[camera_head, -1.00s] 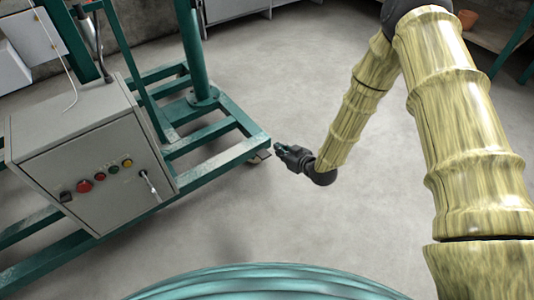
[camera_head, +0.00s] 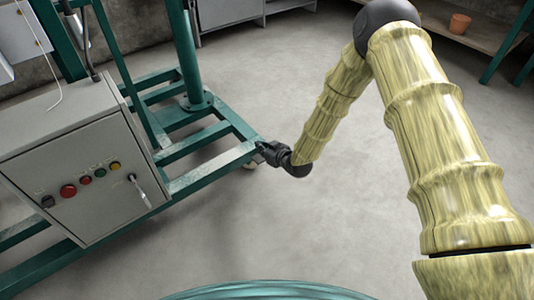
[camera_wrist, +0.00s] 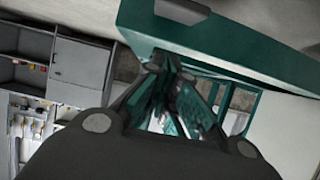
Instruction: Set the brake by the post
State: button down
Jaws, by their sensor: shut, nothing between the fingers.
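The green post (camera_head: 184,55) stands on the green base frame (camera_head: 232,118). A caster wheel (camera_head: 250,165) shows partly under the frame's near right corner. I cannot make out its brake lever. My gripper (camera_head: 263,150) is shut and empty, low by that corner. It overlaps the corner's edge in the head view, and I cannot tell whether it touches. In the wrist view, my gripper's fingers (camera_wrist: 172,82) point below a green beam (camera_wrist: 232,42) of the frame. A grey part (camera_wrist: 184,9) shows at the top of that view; I cannot tell what it is.
A grey control box (camera_head: 85,165) with several buttons and a lever handle stands on the frame at the left. Grey cabinets (camera_head: 225,12) line the back, and a shelf with a clay pot (camera_head: 459,23) is at the upper right. The floor (camera_head: 330,220) right of the frame is clear.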

aim_at(263, 161)
jog(key=shift+s+d+f+b, duration=0.15)
jog(key=shift+f+b, duration=0.25)
jog(key=shift+f, duration=0.45)
jog(key=shift+s+d+f+b, duration=0.15)
jog(key=shift+f+b, duration=0.2)
jog(key=shift+f, duration=0.45)
jog(key=shift+s+f, duration=0.1)
